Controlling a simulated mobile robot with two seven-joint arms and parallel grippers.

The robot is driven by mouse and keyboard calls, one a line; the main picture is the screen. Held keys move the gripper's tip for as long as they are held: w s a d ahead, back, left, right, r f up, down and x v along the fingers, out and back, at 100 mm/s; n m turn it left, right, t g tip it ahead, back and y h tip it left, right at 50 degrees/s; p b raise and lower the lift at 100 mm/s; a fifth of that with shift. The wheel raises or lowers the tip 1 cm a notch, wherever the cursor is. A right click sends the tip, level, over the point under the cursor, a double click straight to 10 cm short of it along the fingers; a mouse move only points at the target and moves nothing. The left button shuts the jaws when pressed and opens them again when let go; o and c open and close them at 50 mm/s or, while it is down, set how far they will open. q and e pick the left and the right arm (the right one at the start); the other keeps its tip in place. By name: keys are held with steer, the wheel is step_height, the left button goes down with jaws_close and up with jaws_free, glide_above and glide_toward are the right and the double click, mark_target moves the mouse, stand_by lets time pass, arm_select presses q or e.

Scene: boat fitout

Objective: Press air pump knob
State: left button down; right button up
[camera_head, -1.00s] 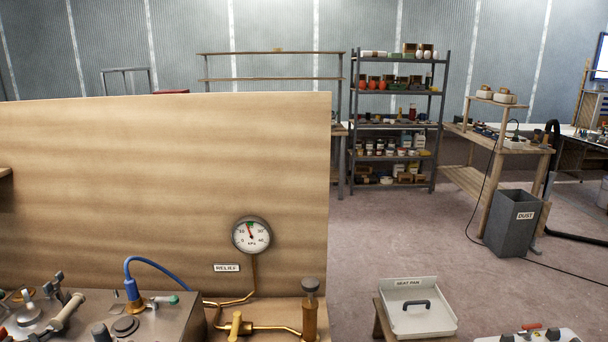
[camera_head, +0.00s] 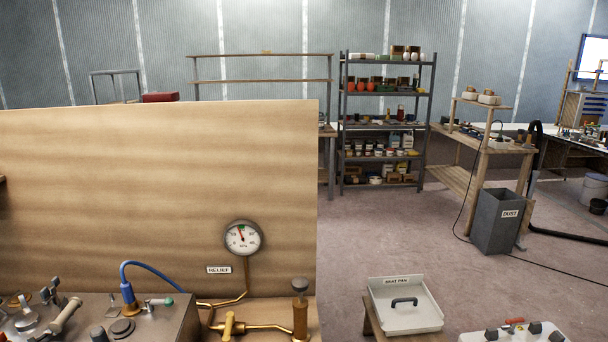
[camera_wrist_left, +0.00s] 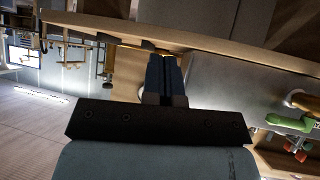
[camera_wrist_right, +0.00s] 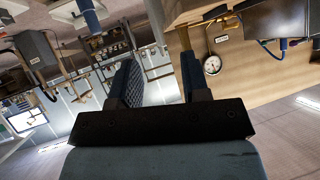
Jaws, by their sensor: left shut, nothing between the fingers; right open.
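The pump (camera_head: 300,316) is an upright brass cylinder at the bottom of the head view, right of the pressure gauge. Its dark round knob (camera_head: 299,285) stands up on top. A brass pipe (camera_head: 262,328) runs from it to a brass valve (camera_head: 228,324). The round gauge (camera_head: 242,238) is on the wooden panel above a RELIEF label. Neither gripper shows in the head view. My left gripper (camera_wrist_left: 167,62) is shut and empty in its wrist view. My right gripper (camera_wrist_right: 156,78) is open and empty; the gauge (camera_wrist_right: 212,65) shows beyond it. I cannot make out the knob in either wrist view.
A metal box (camera_head: 160,320) with fittings and a blue hose (camera_head: 155,264) stands left of the pump. A tall wooden panel (camera_head: 150,190) rises behind. A white seat pan tray (camera_head: 408,315) is to the right. Open floor (camera_head: 390,230) lies beyond.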

arm_select(q)
steer(key=s+d+r+p, duration=0.1)
steer(key=d+r+p, duration=0.1)
steer(key=r+p, duration=0.2)
steer(key=s+d+r+m+h+p, duration=0.1)
steer(key=d+r+p, duration=0.2)
steer(key=r+p, duration=0.2)
step_height(320, 180, up, 2)
steer(key=shift+s+d+m+t, duration=0.2)
steer(key=shift+s+m+t, duration=0.1)
steer(key=shift+s+t, duration=0.1)
arm_select(e)
step_height(320, 180, up, 8)
steer(key=s+d+n, duration=0.1)
steer(key=shift+s+d+r+h, duration=0.15)
steer(key=shift+h, duration=0.25)
